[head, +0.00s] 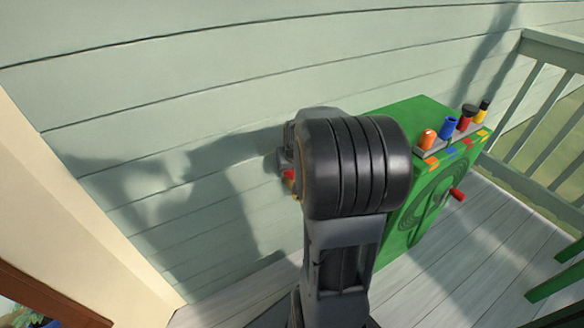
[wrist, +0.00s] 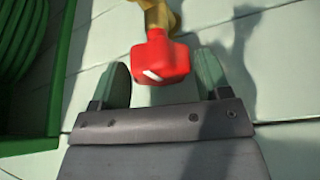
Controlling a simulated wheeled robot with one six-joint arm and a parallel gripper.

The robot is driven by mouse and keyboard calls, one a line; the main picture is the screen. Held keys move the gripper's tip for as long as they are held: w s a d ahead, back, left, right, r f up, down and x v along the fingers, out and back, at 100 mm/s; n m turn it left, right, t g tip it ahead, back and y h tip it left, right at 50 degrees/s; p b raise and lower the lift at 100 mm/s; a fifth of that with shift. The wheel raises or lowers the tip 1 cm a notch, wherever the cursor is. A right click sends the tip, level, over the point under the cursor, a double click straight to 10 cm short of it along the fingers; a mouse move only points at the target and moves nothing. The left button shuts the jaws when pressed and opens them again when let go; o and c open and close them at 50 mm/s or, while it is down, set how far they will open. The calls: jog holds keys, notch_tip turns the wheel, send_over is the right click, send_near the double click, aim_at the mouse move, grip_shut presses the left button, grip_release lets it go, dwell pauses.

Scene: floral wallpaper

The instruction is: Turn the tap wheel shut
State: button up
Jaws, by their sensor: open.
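The tap wheel (wrist: 160,60) is red with a white mark, at the top middle of the wrist view. It sits on a brass tap (wrist: 158,14) at the wall. My gripper (wrist: 162,78) is open, with one greenish finger on each side of the wheel in the picture. I cannot tell whether the fingers touch the wheel. In the head view, only a small bit of the red wheel (head: 290,175) shows left of my arm. My arm hides most of the tap and the gripper there.
A green hose reel box (head: 405,112) stands right of the tap, with a red crank handle (head: 457,194) and several coloured nozzles on top. Its coiled green hose (wrist: 22,35) shows at the left of the wrist view. A railing (head: 550,60) bounds the deck at right.

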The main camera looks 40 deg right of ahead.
jog(key=p+v, duration=0.4)
jog(key=v, duration=0.9)
jog(key=shift+r+p, duration=0.15)
jog(key=shift+p, duration=0.15)
jog(key=shift+s, duration=0.15)
jog(key=s+a+r+n+y+p, duration=0.1)
jog(key=s+a+r+n+p, duration=0.1)
jog(key=a+r+p, duration=0.7)
jog(key=s+a+r+n+p, duration=0.3)
jog(key=s+a+r+p, duration=0.2)
jog(key=a+r+p, duration=0.5)
jog(key=shift+s+r+y+p, duration=0.2)
jog(key=shift+r+y+p, duration=0.2)
jog(key=shift+r+p, duration=3.45)
jog(key=shift+f+p, duration=0.45)
